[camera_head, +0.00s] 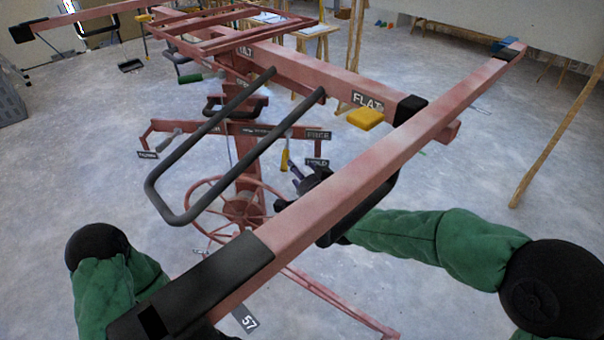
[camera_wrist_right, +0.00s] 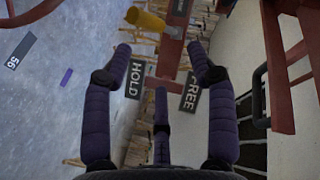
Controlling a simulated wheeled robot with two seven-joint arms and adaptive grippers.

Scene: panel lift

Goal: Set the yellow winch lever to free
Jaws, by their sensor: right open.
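The yellow winch lever (camera_head: 285,160) hangs near the red post, behind the long red beam. In the right wrist view its yellow grip (camera_wrist_right: 146,19) is at the top, on the side of the HOLD plate (camera_wrist_right: 135,80). The FREE plate (camera_wrist_right: 189,92) is to the right of it. My right gripper (camera_head: 298,178) is just below and right of the lever, partly hidden by the beam. In the wrist view its dark purple fingers (camera_wrist_right: 161,52) are spread and empty, with the grip beyond the fingertips. My left gripper is not in view.
The long red beam (camera_head: 330,180) crosses diagonally in front of my right forearm. A dark looped handle (camera_head: 165,195) and a red handwheel (camera_head: 235,205) are left of the gripper. Another yellow handle (camera_head: 365,118) is by the FLAT plate. Open floor (camera_head: 470,150) is at right.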

